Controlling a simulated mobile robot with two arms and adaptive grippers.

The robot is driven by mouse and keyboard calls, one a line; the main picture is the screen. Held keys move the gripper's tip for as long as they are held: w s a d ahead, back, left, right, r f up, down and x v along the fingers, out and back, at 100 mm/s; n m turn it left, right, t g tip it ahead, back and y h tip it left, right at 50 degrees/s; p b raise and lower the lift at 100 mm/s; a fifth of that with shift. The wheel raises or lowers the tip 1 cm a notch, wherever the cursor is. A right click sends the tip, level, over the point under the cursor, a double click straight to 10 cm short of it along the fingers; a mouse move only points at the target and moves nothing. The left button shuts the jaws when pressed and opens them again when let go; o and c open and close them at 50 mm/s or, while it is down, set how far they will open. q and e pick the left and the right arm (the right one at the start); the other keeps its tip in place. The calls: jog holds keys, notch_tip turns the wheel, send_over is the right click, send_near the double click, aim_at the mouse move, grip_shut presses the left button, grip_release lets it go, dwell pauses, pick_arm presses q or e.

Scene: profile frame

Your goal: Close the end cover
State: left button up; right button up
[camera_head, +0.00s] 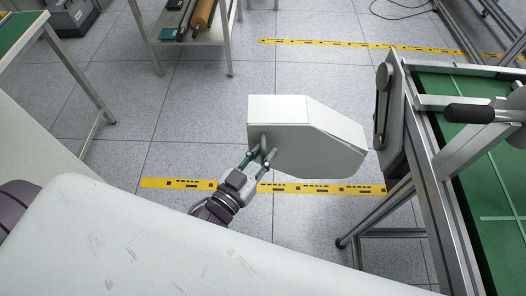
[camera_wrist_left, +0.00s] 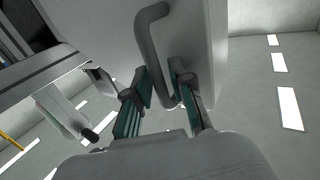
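The end cover (camera_head: 290,138) is a pale grey box-like hood with a slanted right side. It stands clear of the machine end, with a gap of floor visible to its right. Its bar handle (camera_wrist_left: 151,45) is on the face toward my left arm. My left gripper (camera_head: 261,157) is at this handle, its teal-padded fingers on either side of the bar. In the left wrist view the fingers (camera_wrist_left: 162,95) stand apart with the lower bend of the handle between them; firm contact does not show. My right gripper is not in view.
The machine frame (camera_head: 425,150) with a green bed (camera_head: 490,185) stands at the right, with a belt plate (camera_head: 390,105) on its near end. A green-topped table (camera_head: 18,30) is at the upper left and a rack (camera_head: 190,35) at the top. Tiled floor with yellow strips lies between.

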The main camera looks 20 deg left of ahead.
pick_arm(q)
grip_shut()
